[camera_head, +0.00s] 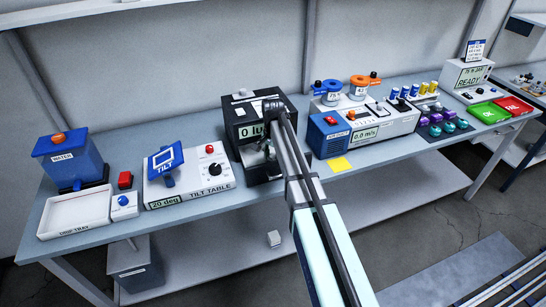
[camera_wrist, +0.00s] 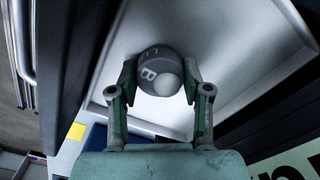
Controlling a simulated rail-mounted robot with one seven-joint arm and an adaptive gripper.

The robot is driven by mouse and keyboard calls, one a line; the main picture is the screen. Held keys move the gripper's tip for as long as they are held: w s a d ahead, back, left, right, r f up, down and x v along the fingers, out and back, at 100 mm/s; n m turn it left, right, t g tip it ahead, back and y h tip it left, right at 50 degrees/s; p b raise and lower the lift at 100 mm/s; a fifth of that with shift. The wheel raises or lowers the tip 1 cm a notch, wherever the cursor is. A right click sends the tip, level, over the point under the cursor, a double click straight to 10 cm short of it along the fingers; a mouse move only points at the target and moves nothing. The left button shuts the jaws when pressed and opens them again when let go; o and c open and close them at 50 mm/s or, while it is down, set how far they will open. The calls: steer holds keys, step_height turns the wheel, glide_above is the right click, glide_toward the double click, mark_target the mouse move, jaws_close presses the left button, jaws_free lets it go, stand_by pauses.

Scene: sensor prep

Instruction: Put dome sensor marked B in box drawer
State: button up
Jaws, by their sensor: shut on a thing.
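The dome sensor marked B (camera_wrist: 157,64) is grey with a pale dome, and it sits between the two fingers of my gripper (camera_wrist: 160,80) in the wrist view. The fingers are shut on its sides. Behind it in the wrist view is the pale, tray-like inside of the box drawer (camera_wrist: 235,60), which is pulled open. I cannot tell whether the sensor touches the drawer floor. In the head view, the black box (camera_head: 237,133) has a display reading "0 lu…". My arm hides part of the box, and the gripper and sensor cannot be made out there.
Left of the box stand the tilt table (camera_head: 190,178) and a drip tray (camera_head: 75,212). To the right are a blue air-flow unit (camera_head: 328,135), a yellow note (camera_head: 339,164), and green (camera_head: 489,112) and red (camera_head: 514,105) trays. Bench front near the note is clear.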

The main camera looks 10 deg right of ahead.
mark_target(273, 155)
steer(key=shift+f, duration=0.15)
steer(key=o, duration=1.2)
steer(key=shift+c, duration=0.2)
step_height(273, 155, up, 12)
steer(key=b, duration=0.2)
steer(key=shift+r+b, duration=0.2)
steer(key=shift+b, duration=0.2)
